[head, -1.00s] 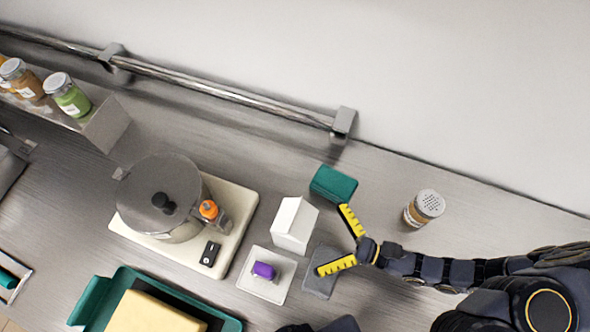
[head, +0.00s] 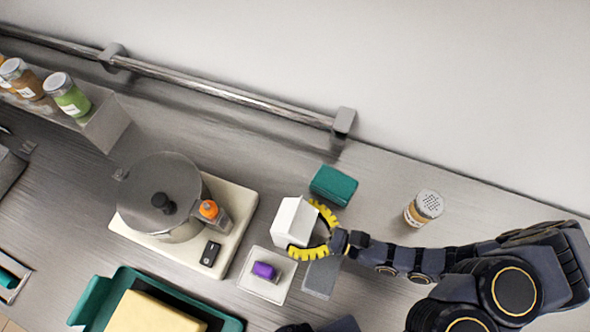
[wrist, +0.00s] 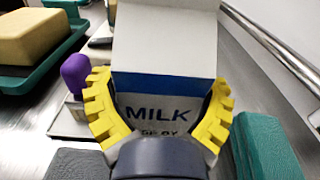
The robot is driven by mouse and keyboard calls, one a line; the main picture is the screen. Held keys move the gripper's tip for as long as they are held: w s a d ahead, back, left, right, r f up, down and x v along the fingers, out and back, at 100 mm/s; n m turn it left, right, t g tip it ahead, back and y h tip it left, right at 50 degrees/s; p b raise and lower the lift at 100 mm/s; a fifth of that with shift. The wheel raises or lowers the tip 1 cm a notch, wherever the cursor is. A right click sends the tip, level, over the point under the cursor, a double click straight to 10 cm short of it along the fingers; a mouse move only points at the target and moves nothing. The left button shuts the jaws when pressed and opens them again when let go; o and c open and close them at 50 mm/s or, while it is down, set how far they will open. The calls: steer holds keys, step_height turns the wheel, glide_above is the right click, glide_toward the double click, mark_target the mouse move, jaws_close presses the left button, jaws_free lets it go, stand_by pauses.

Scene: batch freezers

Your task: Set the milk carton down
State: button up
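The milk carton (head: 289,219) is white and stands upright in the middle of the head view. In the wrist view its blue band and the word MILK on the carton (wrist: 160,105) face me. My gripper (head: 302,226) has its two yellow ribbed fingers bowed around the carton from the right. In the wrist view the fingers of my gripper (wrist: 163,50) press against both sides of the carton. The carton's base is hidden, so I cannot tell whether it touches the counter.
A white dish (head: 250,283) with a purple-topped item (head: 264,271) sits just below the carton. A grey block (head: 320,279) lies under my gripper. A green block (head: 333,186) and a shaker jar (head: 424,208) stand behind. A pot (head: 160,190) on a cream board (head: 240,205) is left.

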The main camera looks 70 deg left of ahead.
mark_target(300, 219)
steer(key=shift+r, duration=0.1)
stand_by(0.4)
step_height(300, 219, up, 10)
steer(key=shift+f, duration=0.1)
steer(key=shift+c, duration=0.3)
